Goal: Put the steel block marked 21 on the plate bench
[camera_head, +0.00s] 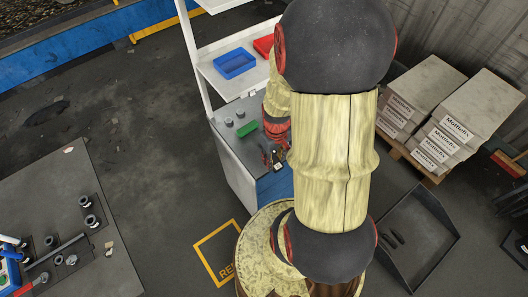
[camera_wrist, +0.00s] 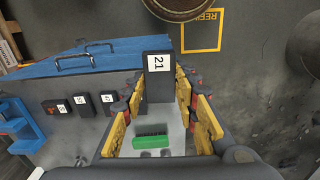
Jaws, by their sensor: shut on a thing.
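The steel block marked 21 (camera_wrist: 160,92) is a dark grey upright block with a white label on its top end. It sits between the yellow fingers of my gripper (camera_wrist: 158,82) in the wrist view, and the gripper is shut on it. In the head view my gripper (camera_head: 273,155) is at the grey-topped workbench (camera_head: 218,107), partly hidden by my arm; the block cannot be made out there. I cannot tell whether it touches the bench top. A grey table (camera_head: 75,165) with bolts is at the left; I cannot tell which surface is the plate bench.
Several other labelled dark blocks (camera_wrist: 82,104) stand left of my gripper in the wrist view. A green brush (camera_wrist: 152,141) lies near the fingers. Blue (camera_head: 234,63) and red (camera_head: 264,46) bins sit on the shelf above the workbench. Open floor (camera_head: 140,130) separates the workbench and table.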

